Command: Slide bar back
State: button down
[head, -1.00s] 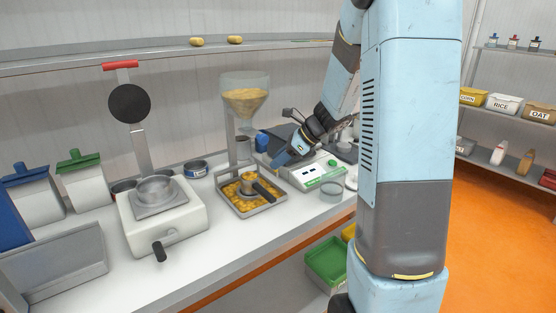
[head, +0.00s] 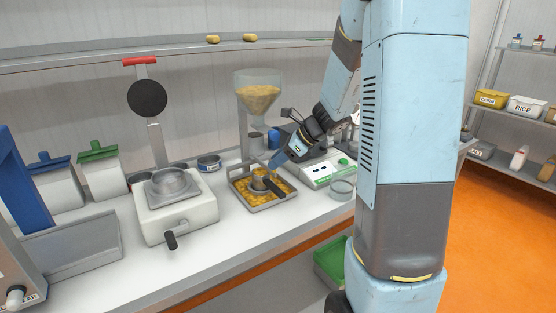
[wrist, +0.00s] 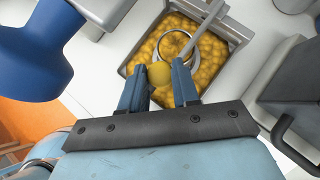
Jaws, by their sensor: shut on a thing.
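My gripper (wrist: 160,85) is shut on a small round yellow piece, like a knob (wrist: 160,73), held between its blue fingers in the wrist view. The bar itself cannot be made out; whether the yellow piece is joined to one is hidden. In the head view, my gripper (head: 276,162) is low beside the clear hopper (head: 257,95), which holds yellow food. Beneath the hopper, a tray (head: 262,207) of yellow pieces holds a round cup (head: 260,172) with a dark handle (head: 276,189). The cup's rim shows as a ring just beyond the yellow piece in the wrist view (wrist: 176,32).
A white scale (head: 322,172) and a clear dish (head: 342,188) stand right of the tray. A press (head: 178,212) with an upright lid stands left. A large blue object (wrist: 32,45) fills the wrist view's upper left. Some counter in front is clear.

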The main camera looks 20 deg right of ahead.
jog(key=c, duration=0.9)
grip_release()
jog(key=shift+o, duration=0.2)
jog(key=v, duration=1.3)
jog(key=shift+d+r, duration=0.2)
jog(key=shift+d, duration=0.05)
jog(key=shift+c, duration=0.5)
